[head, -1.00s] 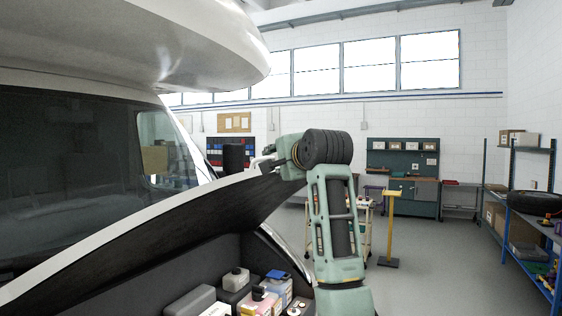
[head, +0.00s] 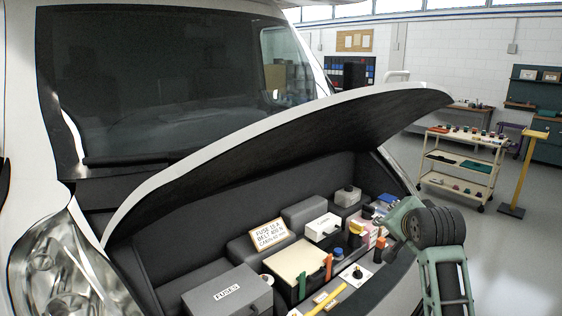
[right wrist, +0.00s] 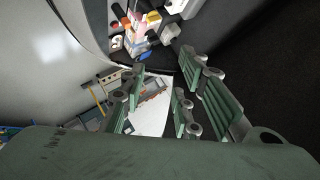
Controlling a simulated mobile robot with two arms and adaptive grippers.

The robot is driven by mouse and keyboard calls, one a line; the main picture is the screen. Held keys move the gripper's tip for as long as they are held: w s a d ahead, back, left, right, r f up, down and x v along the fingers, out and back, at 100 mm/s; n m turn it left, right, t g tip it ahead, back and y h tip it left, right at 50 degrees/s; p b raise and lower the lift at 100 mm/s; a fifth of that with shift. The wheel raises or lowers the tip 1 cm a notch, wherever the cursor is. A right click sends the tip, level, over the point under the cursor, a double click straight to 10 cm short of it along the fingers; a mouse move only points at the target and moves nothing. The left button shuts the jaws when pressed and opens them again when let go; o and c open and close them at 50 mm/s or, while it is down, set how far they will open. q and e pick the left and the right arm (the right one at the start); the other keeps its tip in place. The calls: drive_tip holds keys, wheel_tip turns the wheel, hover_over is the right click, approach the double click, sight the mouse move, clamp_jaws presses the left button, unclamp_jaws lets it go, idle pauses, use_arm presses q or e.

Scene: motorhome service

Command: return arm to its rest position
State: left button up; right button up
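My right gripper (head: 394,214) is at the right side of the open front compartment in the head view, below the tip of the raised bonnet (head: 300,125). Part of it is hidden by my own wrist. In the right wrist view its fingers (right wrist: 160,76) are spread apart with nothing between them. The right arm is bent, with the forearm coming up from the lower right. My left arm and gripper are not in view.
The compartment holds a grey fuse box (head: 228,294), a labelled sign (head: 269,234), a white box (head: 323,228) and several bottles close to the gripper. A trolley (head: 460,165) and yellow stand (head: 520,175) are at the right. Floor (head: 510,250) beside the vehicle is clear.

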drive_tip(key=s+a+f+n+g, duration=0.2)
drive_tip(key=s+f+n, duration=0.1)
drive_tip(key=s+f, duration=0.7)
drive_tip(key=s+a+f+n+g, duration=0.25)
drive_tip(key=s+f, duration=0.55)
drive_tip(key=f, duration=0.4)
drive_tip(key=s+a+f+n+g, duration=0.1)
drive_tip(key=s+f+n, duration=0.15)
drive_tip(key=s, duration=0.65)
drive_tip(key=s+a+f+n+g+y, duration=0.15)
drive_tip(key=s+f, duration=0.25)
drive_tip(key=s, duration=0.5)
drive_tip(key=s+a+f+n+g, duration=0.1)
drive_tip(key=s+f+n, duration=0.2)
drive_tip(key=s, duration=0.6)
wheel_tip(320, 180, down, 33)
drive_tip(key=s+g+b, duration=0.1)
drive_tip(key=g+b, duration=0.1)
drive_tip(key=b, duration=0.6)
drive_tip(key=s+d+f+b, duration=0.1)
drive_tip(key=s+f+b, duration=0.2)
drive_tip(key=s+f, duration=0.5)
drive_tip(key=s+d+f+b, duration=0.2)
drive_tip(key=s+f, duration=0.7)
drive_tip(key=f, duration=0.6)
drive_tip(key=shift+d+g+b, duration=0.2)
drive_tip(key=shift+g+b, duration=0.2)
drive_tip(key=shift+b, duration=0.35)
